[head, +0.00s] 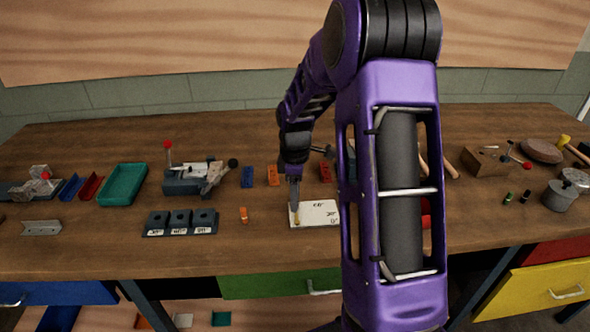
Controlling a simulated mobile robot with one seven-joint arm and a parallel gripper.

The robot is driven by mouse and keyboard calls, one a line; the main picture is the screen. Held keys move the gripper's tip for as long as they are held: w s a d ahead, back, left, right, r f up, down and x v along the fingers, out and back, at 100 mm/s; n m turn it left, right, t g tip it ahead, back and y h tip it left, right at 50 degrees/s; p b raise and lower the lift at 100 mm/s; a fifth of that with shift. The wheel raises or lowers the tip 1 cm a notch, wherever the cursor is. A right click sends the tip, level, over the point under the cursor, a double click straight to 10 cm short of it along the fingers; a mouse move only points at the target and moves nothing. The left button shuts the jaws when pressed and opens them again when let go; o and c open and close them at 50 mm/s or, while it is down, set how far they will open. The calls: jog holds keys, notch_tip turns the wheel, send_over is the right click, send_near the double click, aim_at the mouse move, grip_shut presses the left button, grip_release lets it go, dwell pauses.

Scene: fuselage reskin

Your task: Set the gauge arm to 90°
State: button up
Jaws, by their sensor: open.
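The gauge is a white plate (320,218) lying on the bench near its middle. Small dark angle marks run down its right part; they look like 60, 30 and 0, and no 90 mark can be read. A small brass-coloured piece (297,219) at the plate's left side may be the gauge arm, but it is too small to be sure. My gripper (295,201) points down over the plate's left edge, right by this piece. It is open. Whether it touches the piece cannot be told. My own arm hides the bench to the right of the plate.
A dark three-hole block (180,223) with angle labels stands at left, with a small orange piece (244,215) beside it. Behind are a vise (190,178), a teal tray (123,184) and blue and orange blocks. A grey pot (559,197) stands far right. The front strip is mostly clear.

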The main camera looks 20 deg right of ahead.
notch_tip(320, 180, up, 16)
jog(key=p, duration=0.1)
jog(key=shift+r, duration=0.2)
dwell(0.4)
